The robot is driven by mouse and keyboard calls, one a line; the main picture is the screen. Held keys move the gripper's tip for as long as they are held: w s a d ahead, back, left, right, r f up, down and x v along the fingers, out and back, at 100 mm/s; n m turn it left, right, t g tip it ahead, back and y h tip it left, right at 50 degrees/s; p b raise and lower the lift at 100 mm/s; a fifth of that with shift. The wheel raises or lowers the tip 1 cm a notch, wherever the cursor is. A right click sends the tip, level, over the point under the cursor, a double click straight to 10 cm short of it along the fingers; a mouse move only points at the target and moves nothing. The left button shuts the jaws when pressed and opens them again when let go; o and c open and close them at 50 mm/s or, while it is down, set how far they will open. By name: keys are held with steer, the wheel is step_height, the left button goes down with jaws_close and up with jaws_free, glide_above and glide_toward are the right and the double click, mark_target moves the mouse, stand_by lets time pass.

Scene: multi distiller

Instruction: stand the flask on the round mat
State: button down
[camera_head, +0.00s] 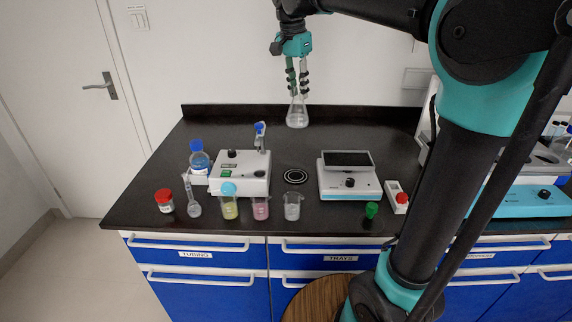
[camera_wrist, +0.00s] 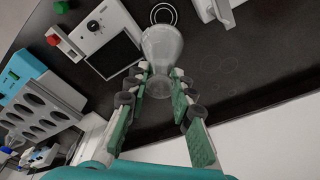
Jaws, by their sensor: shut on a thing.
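A clear conical flask (camera_head: 297,114) hangs upright in my gripper (camera_head: 297,84), which is shut on its neck. The flask is in the air above the back part of the bench. In the wrist view the flask (camera_wrist: 161,52) is between the fingers of my gripper (camera_wrist: 157,82), its wide base pointing away from the camera. The round mat (camera_head: 295,176) is a small black disc with white rings on the bench, in front of and below the flask. In the wrist view the mat (camera_wrist: 163,8) shows partly behind the flask.
Left of the mat stands a white device (camera_head: 240,173); right of it a white stirrer or balance (camera_head: 349,181). An empty beaker (camera_head: 292,206) stands in front of the mat. Pink (camera_head: 260,208) and yellow (camera_head: 229,208) beakers stand further left. The bench behind the mat is clear.

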mark_target(292, 107)
step_height(292, 107, down, 20)
steer(key=shift+r, duration=0.15)
stand_by(0.3)
steer(key=c, duration=1.3)
jaws_free()
steer(key=r, duration=0.4)
steer(key=s+a+r, duration=0.1)
steer(key=r, duration=0.7)
steer(key=shift+s+a, duration=0.15)
steer(key=shift+a, duration=0.05)
